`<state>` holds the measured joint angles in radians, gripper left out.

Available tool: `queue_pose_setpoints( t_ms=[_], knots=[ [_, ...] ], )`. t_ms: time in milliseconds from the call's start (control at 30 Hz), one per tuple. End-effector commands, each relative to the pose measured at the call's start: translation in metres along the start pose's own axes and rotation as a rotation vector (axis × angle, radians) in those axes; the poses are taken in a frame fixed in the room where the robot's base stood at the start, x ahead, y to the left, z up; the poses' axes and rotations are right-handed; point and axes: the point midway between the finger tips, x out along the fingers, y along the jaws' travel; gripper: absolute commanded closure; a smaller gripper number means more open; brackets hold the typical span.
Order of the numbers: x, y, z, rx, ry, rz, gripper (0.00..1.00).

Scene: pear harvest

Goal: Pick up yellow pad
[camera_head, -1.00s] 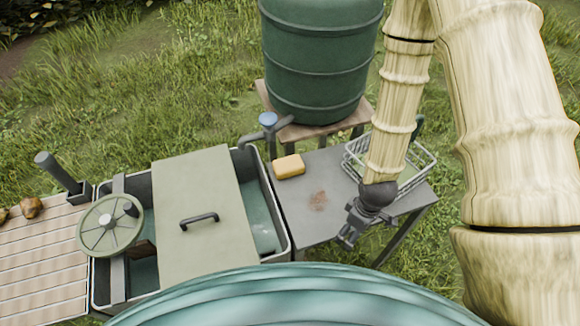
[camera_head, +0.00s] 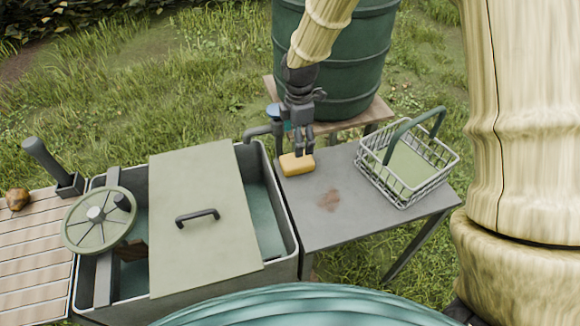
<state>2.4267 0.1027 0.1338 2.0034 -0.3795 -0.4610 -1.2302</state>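The yellow pad (camera_head: 297,165) is a small rounded block lying at the back left corner of the grey side table (camera_head: 330,225). My gripper (camera_head: 301,148) points down right above the pad, and its fingertips reach the pad's upper back edge in the picture. Two dark fingers show with a gap between them. Whether the fingertips touch the pad cannot be told from this angle.
A wire basket (camera_head: 408,185) with a green handle stands on the table's right side. A wash tub (camera_head: 285,255) with a lid (camera_head: 203,220) and handwheel (camera_head: 100,220) adjoins on the left. A tap (camera_head: 262,130) and green barrel (camera_head: 340,70) stand behind. The table's middle is clear except a brown stain.

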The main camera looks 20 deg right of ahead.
Motion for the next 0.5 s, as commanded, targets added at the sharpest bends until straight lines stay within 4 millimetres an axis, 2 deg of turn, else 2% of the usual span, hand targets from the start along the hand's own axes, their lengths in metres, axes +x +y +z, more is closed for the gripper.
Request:
queue_pose_setpoints(
  t_ms=[300, 500],
  knots=[
    [0.037, -0.001, -0.001, 0.001, 0.000, -0.003, 0.16],
    [0.050, 0.000, 0.000, 0.002, 0.000, 0.000, 0.16]
  ],
)
